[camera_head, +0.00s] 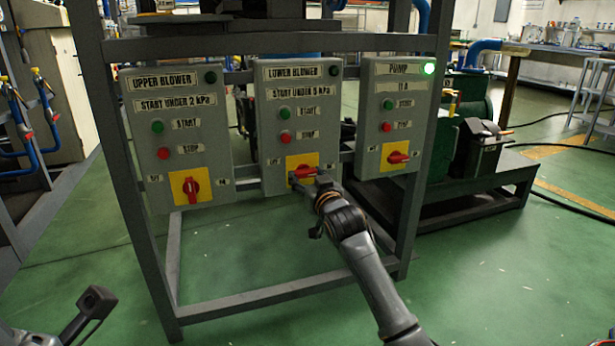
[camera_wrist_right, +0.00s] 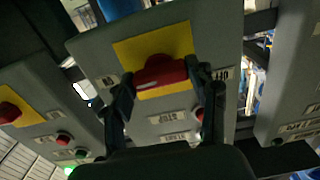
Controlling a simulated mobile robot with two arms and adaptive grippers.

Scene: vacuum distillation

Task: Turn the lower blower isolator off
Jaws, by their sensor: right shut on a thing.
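The lower blower panel (camera_head: 290,110) is the middle of three grey boxes. Its isolator is a red knob on a yellow plate (camera_wrist_right: 124,52) near the bottom; the red knob (camera_wrist_right: 160,74) lies about crosswise in the right wrist view. My right gripper (camera_wrist_right: 160,85) is shut on the knob, one finger at each end. In the head view the right gripper (camera_head: 312,178) covers part of the knob. A dark part at the lower left, which seems to be my left gripper (camera_head: 88,312), is only partly in view, its fingers unclear.
The upper blower panel (camera_head: 175,100) is on the left, its red isolator knob (camera_head: 191,188) upright. The pump panel (camera_head: 397,95) is on the right, its knob (camera_head: 398,157) about crosswise and its green lamp (camera_head: 429,67) lit. A grey frame (camera_head: 250,298) surrounds the panels.

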